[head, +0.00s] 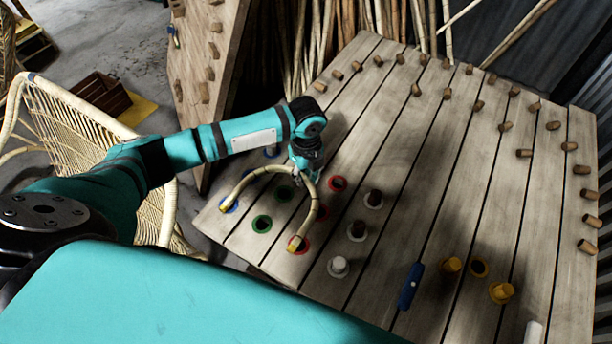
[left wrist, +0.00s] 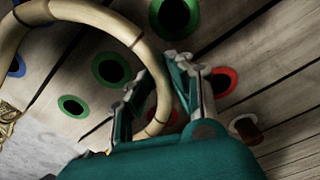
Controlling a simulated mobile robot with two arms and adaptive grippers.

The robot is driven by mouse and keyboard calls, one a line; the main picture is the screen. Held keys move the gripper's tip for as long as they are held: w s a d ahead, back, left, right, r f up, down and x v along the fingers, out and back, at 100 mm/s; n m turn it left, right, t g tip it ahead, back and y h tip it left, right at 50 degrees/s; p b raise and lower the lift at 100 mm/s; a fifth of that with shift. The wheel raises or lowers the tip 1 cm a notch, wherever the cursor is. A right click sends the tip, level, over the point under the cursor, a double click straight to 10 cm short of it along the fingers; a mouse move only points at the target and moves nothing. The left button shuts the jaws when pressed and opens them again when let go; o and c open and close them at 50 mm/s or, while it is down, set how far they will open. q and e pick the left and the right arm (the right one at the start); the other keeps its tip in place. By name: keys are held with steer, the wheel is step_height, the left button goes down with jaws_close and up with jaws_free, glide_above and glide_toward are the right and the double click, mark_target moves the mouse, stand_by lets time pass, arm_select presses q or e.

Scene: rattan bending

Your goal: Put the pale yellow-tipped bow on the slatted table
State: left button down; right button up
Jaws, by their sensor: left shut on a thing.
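The pale bow (head: 247,178) is a curved cane arc with yellow tips. It hangs over the left part of the slatted table (head: 392,140), among colour-ringed holes. One tip is near a blue ring on the left; the other is over a red ring in front. I cannot tell whether the tips touch the table. My left gripper (head: 305,177) is shut on the bow near the top of its arc. My right gripper is not in view.
Dark-topped and white pegs (head: 357,230), a blue-handled tool (head: 410,286) and yellow pegs (head: 501,292) stand or lie on the table. Wooden pegs (head: 502,127) line its far and right edges. A rattan chair (head: 75,125) is at the left. The table's middle is clear.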

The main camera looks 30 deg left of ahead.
arm_select(q)
steer(key=shift+f, duration=0.6)
steer(key=c, duration=1.2)
jaws_free()
step_height(320, 180, up, 12)
steer(key=shift+b, duration=0.35)
